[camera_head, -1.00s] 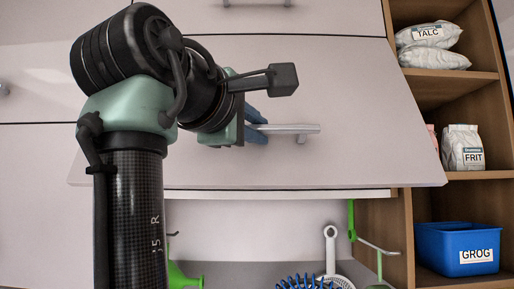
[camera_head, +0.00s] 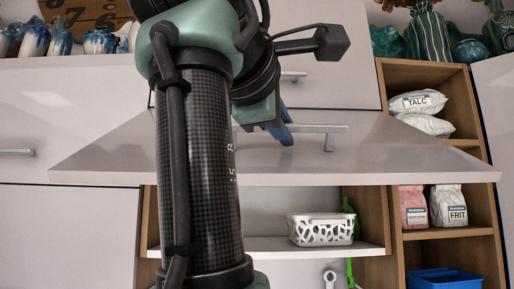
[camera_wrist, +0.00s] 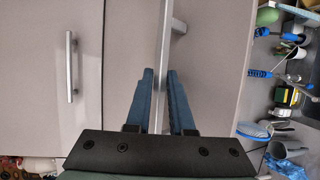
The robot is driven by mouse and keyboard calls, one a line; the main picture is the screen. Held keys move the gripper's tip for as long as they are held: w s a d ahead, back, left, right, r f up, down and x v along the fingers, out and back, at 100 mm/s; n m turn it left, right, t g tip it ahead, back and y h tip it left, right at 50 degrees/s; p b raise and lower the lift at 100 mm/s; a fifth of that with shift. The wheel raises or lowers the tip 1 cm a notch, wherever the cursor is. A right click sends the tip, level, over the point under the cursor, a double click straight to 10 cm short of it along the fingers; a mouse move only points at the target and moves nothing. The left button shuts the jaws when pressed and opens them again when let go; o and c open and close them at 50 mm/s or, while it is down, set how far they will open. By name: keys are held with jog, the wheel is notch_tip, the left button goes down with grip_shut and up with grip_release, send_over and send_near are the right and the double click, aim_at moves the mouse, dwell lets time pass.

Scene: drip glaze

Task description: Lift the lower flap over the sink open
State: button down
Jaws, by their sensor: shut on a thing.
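The lower flap (camera_head: 400,158) over the sink is a pale panel swung up and tilted out toward me, with the cabinet beneath it partly exposed. Its metal bar handle (camera_head: 322,129) runs along the panel near its front edge. My gripper (camera_head: 285,130) is at the left part of this handle, and my arm hides the flap's left middle. In the wrist view, the blue fingers (camera_wrist: 160,90) stand on both sides of the handle (camera_wrist: 165,40) and are shut on it.
Inside the opened cabinet, a white perforated basket (camera_head: 322,230) stands on a shelf. Another closed flap with its own handle (camera_head: 293,75) is above. Open shelves with a talc bag (camera_head: 417,102), a frit bag (camera_head: 449,206) and a blue bin (camera_head: 443,279) stand at right. Pottery lines the top.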

jog(key=shift+a+r, duration=0.1)
jog(key=c, duration=1.2)
grip_release()
jog(key=shift+w, duration=0.25)
